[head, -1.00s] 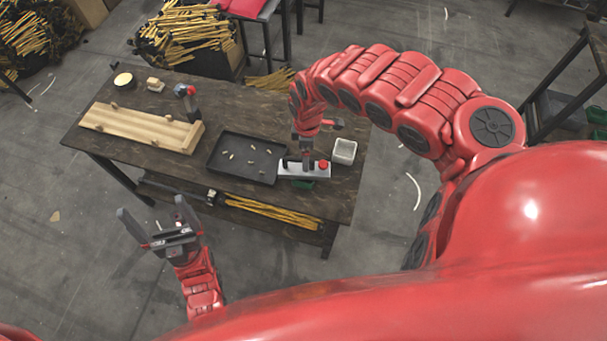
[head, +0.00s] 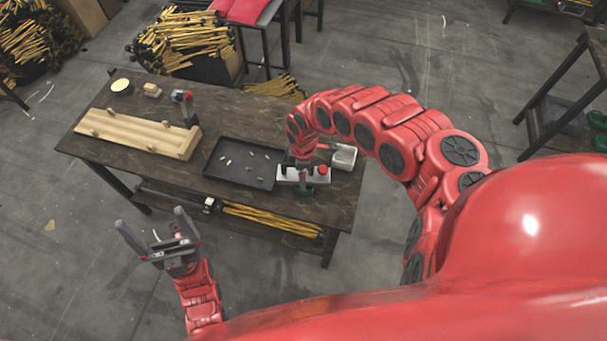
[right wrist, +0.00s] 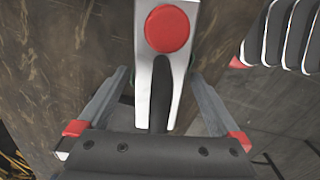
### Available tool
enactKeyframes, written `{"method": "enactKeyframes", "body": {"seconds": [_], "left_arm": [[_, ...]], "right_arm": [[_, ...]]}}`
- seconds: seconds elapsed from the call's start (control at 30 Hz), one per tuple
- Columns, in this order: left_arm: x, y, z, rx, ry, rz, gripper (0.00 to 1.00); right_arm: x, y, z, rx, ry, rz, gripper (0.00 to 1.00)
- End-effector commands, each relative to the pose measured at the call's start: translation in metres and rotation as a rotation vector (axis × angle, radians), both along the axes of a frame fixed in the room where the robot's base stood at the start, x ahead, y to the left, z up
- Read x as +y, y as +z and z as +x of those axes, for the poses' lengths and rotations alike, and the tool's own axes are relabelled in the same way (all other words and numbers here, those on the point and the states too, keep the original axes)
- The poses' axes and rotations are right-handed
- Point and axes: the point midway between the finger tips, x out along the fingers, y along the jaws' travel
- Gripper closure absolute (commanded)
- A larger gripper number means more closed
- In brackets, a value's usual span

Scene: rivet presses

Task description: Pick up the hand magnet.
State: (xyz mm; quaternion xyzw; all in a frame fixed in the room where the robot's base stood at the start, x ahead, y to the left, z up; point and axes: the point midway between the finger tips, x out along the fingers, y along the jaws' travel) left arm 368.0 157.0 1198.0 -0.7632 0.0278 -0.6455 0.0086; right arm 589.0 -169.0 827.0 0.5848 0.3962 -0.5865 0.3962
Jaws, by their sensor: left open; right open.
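The hand magnet, which I take to be the pale metal bar with a red button (head: 286,173), lies at the table's right end beside the black tray. In the right wrist view its silver body (right wrist: 143,72), red button and dark grip show between the fingers. My right gripper (right wrist: 160,75) is open, with one finger on each side of it; I cannot tell whether they touch it. In the head view my right gripper (head: 303,181) is over the magnet and hides part of it. My left gripper (head: 150,218) is open and empty, in front of the table's near edge.
The black tray (head: 211,170) with several small pieces is left of the magnet. A white container (head: 344,155) stands close on its right. A wooden fixture (head: 130,131) and an upright tool with red on it (head: 184,100) are farther left on the dark table (head: 228,112).

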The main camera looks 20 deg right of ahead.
Motion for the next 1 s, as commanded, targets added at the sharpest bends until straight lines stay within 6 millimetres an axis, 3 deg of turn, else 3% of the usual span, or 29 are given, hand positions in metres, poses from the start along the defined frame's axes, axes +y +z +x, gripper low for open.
{"method": "enactKeyframes", "body": {"seconds": [0.17,0.7,1.0], "left_arm": [[0.0000,0.0000,0.0000,0.000,0.000,0.000,0.00],[0.0000,0.0000,0.0000,0.000,0.000,0.000,0.00],[0.0000,0.0001,0.0000,0.000,0.000,0.000,0.00]], "right_arm": [[-0.0001,0.0004,0.0004,-0.001,0.000,0.001,0.04],[0.0001,0.0005,0.0005,-0.001,-0.001,0.001,1.00],[0.0001,0.0009,0.0007,-0.002,-0.001,0.001,1.00]]}}
